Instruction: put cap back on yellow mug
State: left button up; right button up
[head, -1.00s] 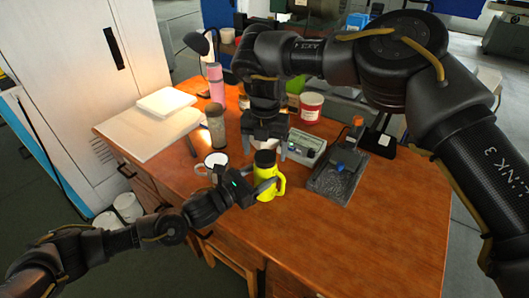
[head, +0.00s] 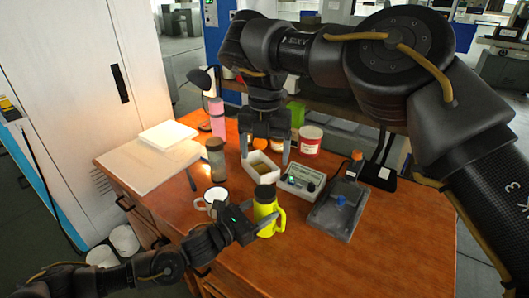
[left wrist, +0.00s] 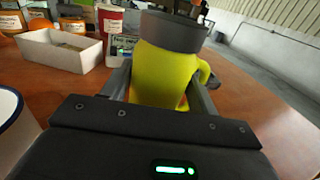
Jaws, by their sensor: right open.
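The yellow mug (head: 267,220) stands upright near the front of the wooden desk, its handle to the right. A dark grey cap-like top (head: 265,193) sits level on it; I cannot tell whether this is the separate cap or a fixed collar. In the left wrist view the yellow body (left wrist: 165,75) lies between both fingers, under the grey top (left wrist: 172,30). My left gripper (head: 262,226) is shut around the mug's body.
The white open box (head: 252,174) stands just behind the mug. A white mug (head: 212,198) is close to its left. A grey device (head: 301,180) and a dark tray (head: 338,212) are to the right. A red-and-white tub (head: 311,139) stands behind. The desk's front right is clear.

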pick_arm(q)
jog(key=o, duration=0.4)
jog(key=shift+o, duration=0.2)
jog(key=b+v, duration=0.1)
jog(key=v, duration=0.8)
jog(key=shift+a+f+b, duration=0.1)
jog(key=shift+b, duration=0.2)
jog(key=shift+v, duration=0.8)
jog(key=shift+r, duration=0.2)
